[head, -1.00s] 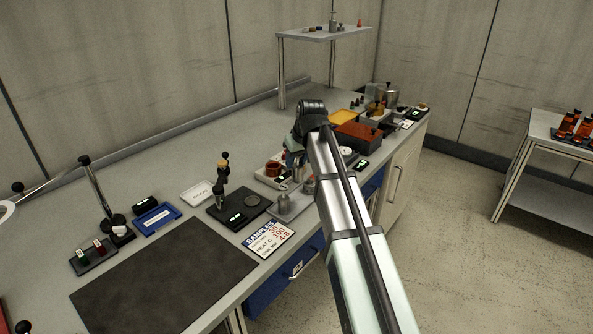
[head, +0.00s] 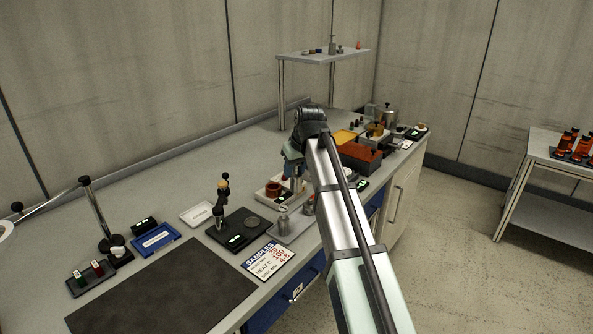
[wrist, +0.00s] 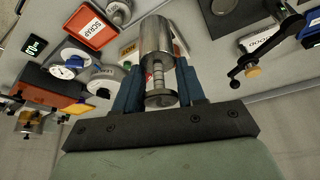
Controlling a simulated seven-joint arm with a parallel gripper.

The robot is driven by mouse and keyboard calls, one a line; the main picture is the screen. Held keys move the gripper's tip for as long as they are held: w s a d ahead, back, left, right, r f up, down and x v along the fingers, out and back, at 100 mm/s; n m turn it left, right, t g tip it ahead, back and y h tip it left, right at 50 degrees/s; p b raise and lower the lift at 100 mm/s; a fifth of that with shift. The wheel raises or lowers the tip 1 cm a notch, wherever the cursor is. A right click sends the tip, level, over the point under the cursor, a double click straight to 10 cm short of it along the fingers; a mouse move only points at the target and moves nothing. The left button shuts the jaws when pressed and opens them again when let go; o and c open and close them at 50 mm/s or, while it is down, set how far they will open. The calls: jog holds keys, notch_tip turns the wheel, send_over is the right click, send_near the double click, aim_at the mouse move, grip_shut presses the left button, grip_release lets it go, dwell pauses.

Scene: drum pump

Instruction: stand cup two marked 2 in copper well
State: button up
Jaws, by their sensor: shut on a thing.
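My gripper (wrist: 160,82) is shut on a steel cup (wrist: 157,38), a shiny cylinder with a narrower neck bearing red marks and a dark round disc at its near end. The blue fingers close on either side of the neck. I cannot read a number on the cup. In the head view my gripper (head: 293,165) is over the middle of the bench, with the cup below it, small and partly covered by my arm. The copper well (head: 273,188) is a copper-coloured ring on a pale tray, just left of the held cup. I cannot make it out in the wrist view.
A grey tray (head: 292,233) with metal cups stands in front of the copper well. A black stand (head: 238,231) with an upright post is to the left. An orange-brown box (head: 361,157) is to the right. The dark mat (head: 165,292) is clear.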

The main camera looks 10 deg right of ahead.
jog(key=w+a+f, duration=0.2)
jog(key=w+a, duration=0.1)
jog(key=w, duration=0.4)
jog(key=w+a+f, duration=0.2)
jog(key=w+a, duration=0.2)
jog(key=w, duration=0.2)
jog(key=shift+w+f, duration=0.3)
jog(key=shift+w, duration=0.1)
jog(key=shift+f, duration=2.6)
dwell(2.4)
jog(key=o, duration=1.6)
